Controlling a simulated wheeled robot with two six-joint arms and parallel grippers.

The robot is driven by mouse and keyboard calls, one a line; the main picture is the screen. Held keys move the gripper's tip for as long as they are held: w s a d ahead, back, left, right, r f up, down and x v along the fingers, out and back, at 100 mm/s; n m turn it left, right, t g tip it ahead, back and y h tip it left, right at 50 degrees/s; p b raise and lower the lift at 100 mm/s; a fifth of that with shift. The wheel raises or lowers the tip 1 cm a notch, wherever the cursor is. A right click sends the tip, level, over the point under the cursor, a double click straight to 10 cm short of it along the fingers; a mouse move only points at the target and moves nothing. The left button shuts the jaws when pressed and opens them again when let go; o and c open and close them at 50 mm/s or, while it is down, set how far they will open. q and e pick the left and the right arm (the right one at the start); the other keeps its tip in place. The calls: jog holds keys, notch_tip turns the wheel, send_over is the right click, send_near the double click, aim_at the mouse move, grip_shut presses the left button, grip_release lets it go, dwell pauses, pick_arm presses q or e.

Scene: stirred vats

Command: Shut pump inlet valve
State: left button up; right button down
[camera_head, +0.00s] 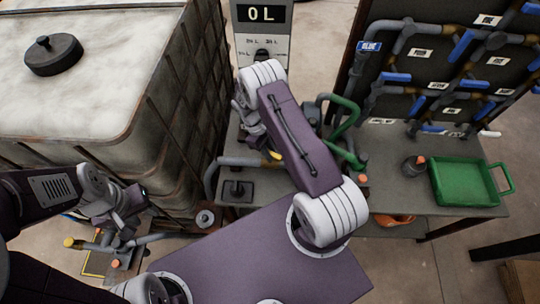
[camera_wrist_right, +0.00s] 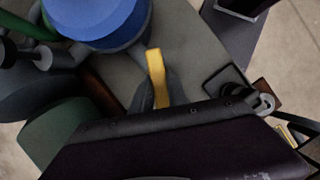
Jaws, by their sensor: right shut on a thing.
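A yellow valve handle (camera_wrist_right: 158,78) stands upright in the right wrist view, next to a large blue rounded body. My right gripper (camera_wrist_right: 156,97) is shut on this handle, its dark fingers at the handle's lower part. In the head view my right gripper (camera_head: 264,143) is mostly hidden behind my own arm, and only a bit of yellow (camera_head: 275,155) shows by it. My left gripper (camera_head: 128,208) hangs beside the big tank at the lower left. Its fingers are too small and dark to tell open from shut. Which pipe the yellow handle sits on is partly hidden.
A large caged white tank (camera_head: 90,75) fills the left. A display reading 0 L (camera_head: 262,13) stands at the back. A pipe board with blue handles (camera_head: 440,70) is at the right. A green tray (camera_head: 465,184) lies on the bench. Pipes with an orange-capped fitting (camera_head: 117,263) are low left.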

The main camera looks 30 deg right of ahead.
jog(key=m+y+b, duration=0.1)
jog(key=m, duration=0.2)
jog(key=shift+w+d+f+b, duration=0.1)
jog(key=shift+b, duration=0.2)
jog(key=m+y+b, duration=0.1)
jog(key=m, duration=0.2)
jog(key=shift+m, duration=0.3)
jog(key=m+y+b, duration=0.1)
jog(key=m, duration=0.2)
jog(key=shift+y, duration=0.4)
jog(key=shift+m+y, duration=0.4)
jog(key=shift+m, duration=1.1)
jog(key=shift+r, duration=0.2)
jog(key=c, duration=1.3)
grip_release()
